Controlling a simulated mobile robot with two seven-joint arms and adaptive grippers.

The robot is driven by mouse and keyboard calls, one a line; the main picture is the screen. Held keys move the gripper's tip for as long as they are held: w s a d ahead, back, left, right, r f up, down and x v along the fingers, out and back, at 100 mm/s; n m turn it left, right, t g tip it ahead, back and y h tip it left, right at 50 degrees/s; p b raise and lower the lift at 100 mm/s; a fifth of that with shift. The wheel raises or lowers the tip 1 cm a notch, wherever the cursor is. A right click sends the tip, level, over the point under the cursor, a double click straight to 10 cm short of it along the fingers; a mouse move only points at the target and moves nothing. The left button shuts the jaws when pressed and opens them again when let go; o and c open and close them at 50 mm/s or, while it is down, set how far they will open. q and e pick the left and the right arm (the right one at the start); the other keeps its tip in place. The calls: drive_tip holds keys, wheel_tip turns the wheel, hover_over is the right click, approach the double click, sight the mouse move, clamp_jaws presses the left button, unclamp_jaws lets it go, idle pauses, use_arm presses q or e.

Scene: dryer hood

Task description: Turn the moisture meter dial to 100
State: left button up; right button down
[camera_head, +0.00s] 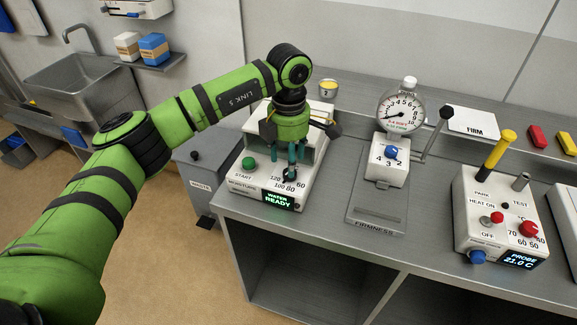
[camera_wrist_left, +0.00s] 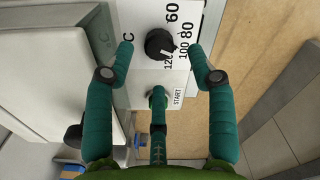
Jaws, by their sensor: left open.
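The white moisture meter (camera_head: 240,182) stands on the grey bench. Its black dial (camera_head: 290,172) is on the front, with 60, 80, 100 and 120 printed around it. The dial (camera_wrist_left: 160,44) also shows in the left wrist view; I cannot clearly tell which number it points to. My left gripper (camera_head: 289,153) points down just above the dial, with teal fingers spread. In the left wrist view the dial lies between the two outer fingertips, with visible gaps and nothing gripped. The green START button (camera_head: 249,162) is left of the dial. A lit display (camera_head: 277,200) includes READY. My right gripper is not in view.
A firmness tester (camera_head: 386,172) with a round gauge and lever stands to the right. Further right is a white probe box (camera_head: 490,232) with a yellow handle. A yellow-topped tin (camera_head: 328,88) is behind the meter. Bare bench lies between the meter and firmness tester.

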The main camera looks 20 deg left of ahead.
use_arm(q)
wheel_tip(320, 180, up, 8)
drive_tip(key=shift+a, duration=0.1)
idle(0.5)
